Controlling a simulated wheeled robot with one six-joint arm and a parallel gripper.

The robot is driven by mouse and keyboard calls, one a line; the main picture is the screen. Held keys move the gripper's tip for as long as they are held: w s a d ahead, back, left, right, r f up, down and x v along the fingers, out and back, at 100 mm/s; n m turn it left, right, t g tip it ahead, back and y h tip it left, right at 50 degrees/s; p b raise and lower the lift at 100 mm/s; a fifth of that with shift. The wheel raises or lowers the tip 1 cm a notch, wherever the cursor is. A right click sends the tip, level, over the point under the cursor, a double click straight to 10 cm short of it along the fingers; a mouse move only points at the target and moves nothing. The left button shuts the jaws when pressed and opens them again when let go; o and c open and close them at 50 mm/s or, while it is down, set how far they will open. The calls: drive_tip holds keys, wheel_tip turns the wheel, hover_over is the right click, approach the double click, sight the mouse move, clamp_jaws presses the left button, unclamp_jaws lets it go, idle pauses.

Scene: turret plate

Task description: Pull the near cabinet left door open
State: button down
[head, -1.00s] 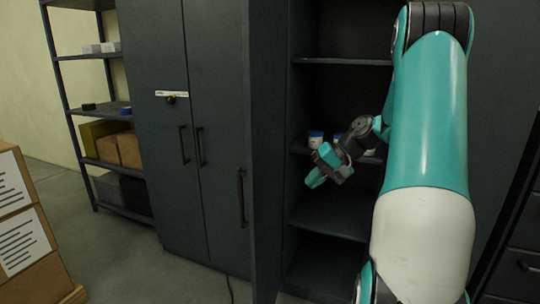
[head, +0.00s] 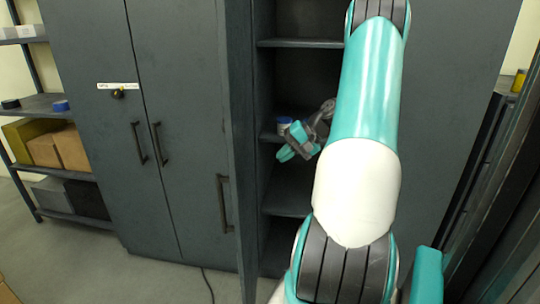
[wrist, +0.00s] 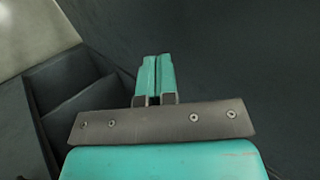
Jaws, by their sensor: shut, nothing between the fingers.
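The near cabinet (head: 272,43) stands open in the middle of the head view, showing its dark shelves. Its left door (head: 238,120) is swung out and seen nearly edge-on, with a dark bar handle (head: 224,203) on its left-facing side. My gripper (head: 288,152) is to the right of this door, in front of the shelves, and not on the handle. Its teal fingers are together and empty in the wrist view (wrist: 156,62). A plain dark surface fills the right of the wrist view; I cannot tell which panel it is.
A closed two-door cabinet (head: 178,100) with a white label stands to the left. A shelf rack (head: 45,103) with boxes is at far left. Dark furniture (head: 500,200) stands at right.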

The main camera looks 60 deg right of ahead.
sight(243, 176)
drive_tip(key=shift+w+a+r+p+x, duration=0.15)
drive_tip(key=shift+w+r+p+x, duration=0.2)
drive_tip(key=shift+x, duration=1.45)
drive_tip(key=shift+w+a+r+p+x, duration=0.25)
drive_tip(key=shift+p+x, duration=0.3)
drive_tip(key=shift+x, duration=1.3)
drive_tip(key=shift+w+a+r+p+x, duration=0.15)
drive_tip(key=shift+r+p+x, duration=0.3)
drive_tip(key=shift+x, duration=1.35)
drive_tip(key=shift+f, duration=0.1)
